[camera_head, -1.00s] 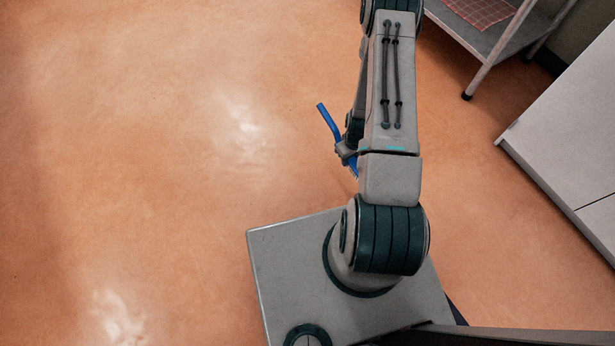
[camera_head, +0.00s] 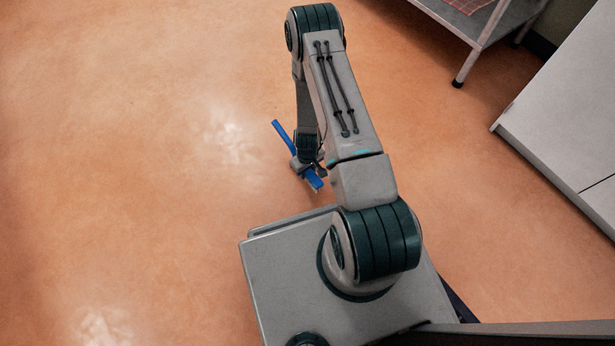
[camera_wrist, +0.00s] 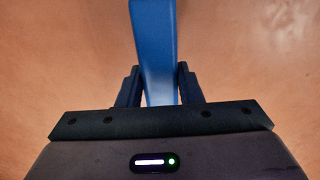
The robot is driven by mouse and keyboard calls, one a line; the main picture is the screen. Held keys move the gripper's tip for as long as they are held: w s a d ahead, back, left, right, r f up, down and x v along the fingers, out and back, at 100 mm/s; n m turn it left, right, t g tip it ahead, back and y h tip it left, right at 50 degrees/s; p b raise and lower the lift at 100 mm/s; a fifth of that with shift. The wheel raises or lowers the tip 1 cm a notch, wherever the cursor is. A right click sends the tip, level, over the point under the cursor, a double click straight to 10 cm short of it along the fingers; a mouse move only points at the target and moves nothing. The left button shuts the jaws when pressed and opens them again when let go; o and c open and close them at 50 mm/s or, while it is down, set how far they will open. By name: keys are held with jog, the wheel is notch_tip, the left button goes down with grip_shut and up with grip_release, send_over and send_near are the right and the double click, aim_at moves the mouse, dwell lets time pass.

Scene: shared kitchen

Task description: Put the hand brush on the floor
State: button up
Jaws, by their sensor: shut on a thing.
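The hand brush (camera_head: 281,133) is blue, with a long handle and a wider head with pale bristles at its lower right end. My gripper (camera_head: 303,166) is shut on it around the middle, in front of my base. In the wrist view the blue brush (camera_wrist: 155,45) runs up between the two dark fingers of my gripper (camera_wrist: 158,88). The orange floor (camera_head: 130,150) lies beneath. I cannot tell how high the brush is above the floor, or whether it touches it.
Free floor spreads widely to the left and ahead. A metal shelf or table (camera_head: 475,25) with a red checked cloth (camera_head: 468,4) stands at the top right. A white cabinet (camera_head: 570,115) stands at the right.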

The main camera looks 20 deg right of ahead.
notch_tip(320, 180, down, 4)
jog(key=shift+f+b, duration=0.1)
jog(key=shift+b, duration=1.15)
jog(key=o, duration=1.2)
jog(key=shift+c, duration=0.2)
notch_tip(320, 180, up, 12)
jog(key=p, duration=0.5)
